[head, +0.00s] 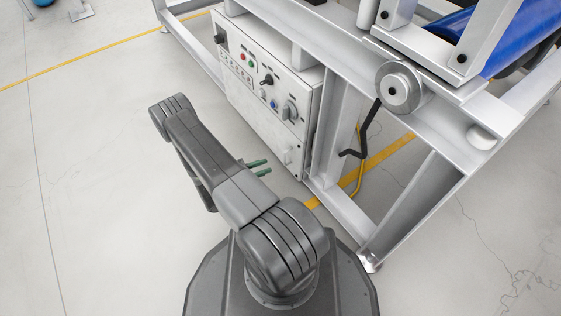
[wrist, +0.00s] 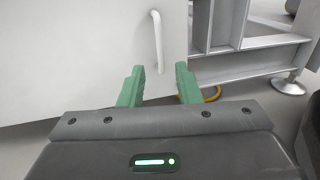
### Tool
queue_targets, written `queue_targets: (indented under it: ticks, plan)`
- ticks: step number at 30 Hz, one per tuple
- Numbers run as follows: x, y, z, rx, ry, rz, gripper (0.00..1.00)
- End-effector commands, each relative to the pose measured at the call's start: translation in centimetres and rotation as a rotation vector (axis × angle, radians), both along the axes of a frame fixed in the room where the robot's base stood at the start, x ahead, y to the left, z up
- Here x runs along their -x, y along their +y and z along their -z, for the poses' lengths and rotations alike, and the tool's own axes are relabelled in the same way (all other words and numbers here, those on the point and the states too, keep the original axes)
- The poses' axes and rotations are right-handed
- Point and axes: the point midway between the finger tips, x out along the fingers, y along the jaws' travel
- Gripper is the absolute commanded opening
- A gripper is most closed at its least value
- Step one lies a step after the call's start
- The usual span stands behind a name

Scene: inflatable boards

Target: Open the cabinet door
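The white cabinet (head: 245,104) hangs in the metal frame, with knobs and buttons on its front. In the wrist view its pale door (wrist: 75,55) fills the left side and looks closed. A white bar handle (wrist: 157,42) stands upright near the door's right edge; it shows small in the head view (head: 287,157). My gripper (wrist: 160,76) has two green fingers, spread apart with nothing between them. The handle is ahead of the fingertips, roughly in line with the gap, and apart from them. In the head view my gripper (head: 268,167) is just left of the cabinet's lower front.
The grey metal frame (head: 345,205) stands right of the cabinet, its foot on the floor near my base. A black crank (head: 351,153) and a blue roller (head: 520,38) are on the right. The floor (head: 80,180) on the left is clear.

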Motion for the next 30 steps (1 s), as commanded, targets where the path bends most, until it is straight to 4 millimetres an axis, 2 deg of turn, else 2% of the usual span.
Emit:
queue_targets:
  ticks: [6, 12, 18, 27, 30]
  plan:
    - [-1.5, -3.5, 0.2, 0.0, 0.001, 0.005, 0.3]
    - [-2.6, -5.8, 0.1, 0.0, -0.001, 0.003, 0.3]
    - [-3.1, -6.9, 0.0, 0.0, -0.001, 0.001, 0.3]
    - [-3.2, -7.0, 0.0, 0.0, -0.001, 0.0, 0.3]
    - [-3.2, -7.0, 0.0, 0.0, -0.001, 0.0, 0.13]
